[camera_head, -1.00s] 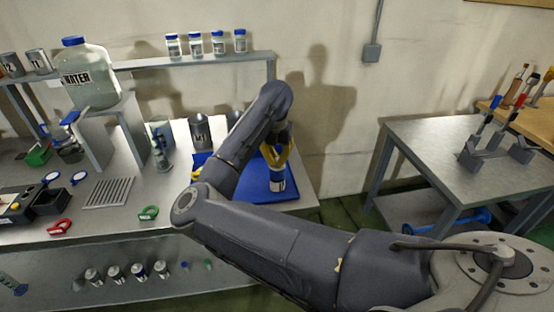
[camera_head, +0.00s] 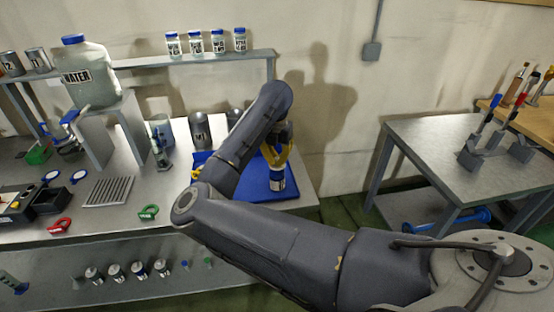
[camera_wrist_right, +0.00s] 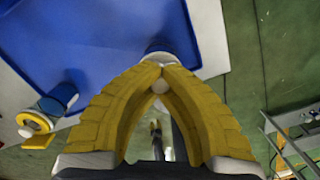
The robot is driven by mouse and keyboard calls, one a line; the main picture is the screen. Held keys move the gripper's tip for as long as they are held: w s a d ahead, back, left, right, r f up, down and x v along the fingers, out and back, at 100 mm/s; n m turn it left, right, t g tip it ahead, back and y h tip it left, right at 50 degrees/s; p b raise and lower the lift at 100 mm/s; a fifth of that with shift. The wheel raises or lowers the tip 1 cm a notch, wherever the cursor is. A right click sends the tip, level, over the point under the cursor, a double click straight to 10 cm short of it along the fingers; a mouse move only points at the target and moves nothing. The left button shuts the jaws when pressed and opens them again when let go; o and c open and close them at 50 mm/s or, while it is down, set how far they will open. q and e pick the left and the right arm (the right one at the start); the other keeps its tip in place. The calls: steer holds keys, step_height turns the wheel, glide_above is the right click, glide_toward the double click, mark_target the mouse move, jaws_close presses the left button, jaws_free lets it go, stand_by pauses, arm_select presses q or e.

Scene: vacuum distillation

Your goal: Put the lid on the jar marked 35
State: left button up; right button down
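A small jar (camera_head: 277,181) with a white label stands at the right part of the blue mat (camera_head: 262,191); its marking is too small to read. My right gripper (camera_head: 276,163) points down at its top, its yellow fingers drawn together there. In the right wrist view the fingertips (camera_wrist_right: 160,72) almost meet around a small pale round part, which looks like the knob of the lid (camera_wrist_right: 159,86). A pale rim shows just beyond the tips. I cannot tell whether the lid rests on the jar. My left gripper is not in view.
Metal cups, one marked M1 (camera_head: 200,131), stand behind the mat. A shelf (camera_head: 205,60) holds several labelled jars. A large water bottle (camera_head: 88,75) stands on a raised stand at the left. A green clip (camera_head: 148,213) and a slotted rack (camera_head: 108,191) lie left of my arm.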

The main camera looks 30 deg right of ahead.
steer(key=c, duration=2.1)
jaws_free()
steer(key=o, duration=1.2)
steer(key=shift+c, duration=0.2)
steer(key=shift+r, duration=0.1)
steer(key=shift+r, duration=3.4)
